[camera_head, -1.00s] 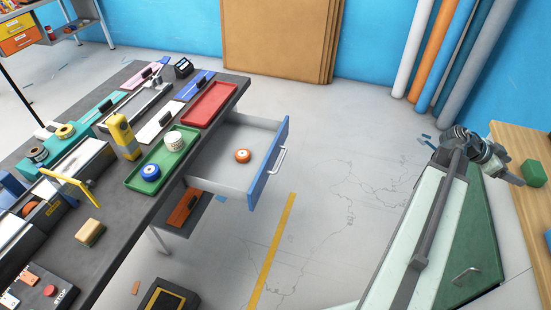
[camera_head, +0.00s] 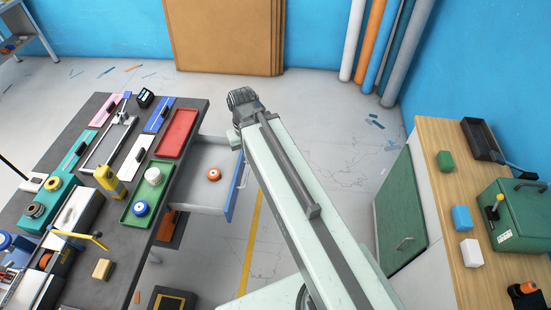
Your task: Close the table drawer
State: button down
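The table drawer (camera_head: 198,188) stands open, pulled out from the right side of the dark work table (camera_head: 118,240). Its blue front panel (camera_head: 237,188) faces right, with a handle on it. An orange roll (camera_head: 213,174) lies inside the drawer. My gripper (camera_head: 243,101) is at the far end of my raised arm, near the drawer's far right corner in the picture. Its fingers cannot be made out, and I cannot tell whether it touches the drawer. The arm passes to the right of the drawer front and covers floor there.
The table holds a red tray (camera_head: 177,133), a green tray (camera_head: 148,196) and a yellow bottle (camera_head: 109,179). A wooden bench (camera_head: 446,215) with boxes and a green case (camera_head: 518,214) stands at right.

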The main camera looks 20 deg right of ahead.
aim_at(194, 192)
jog(key=z, duration=2.15)
jog(key=k, duration=0.55)
jog(key=u, duration=3.5)
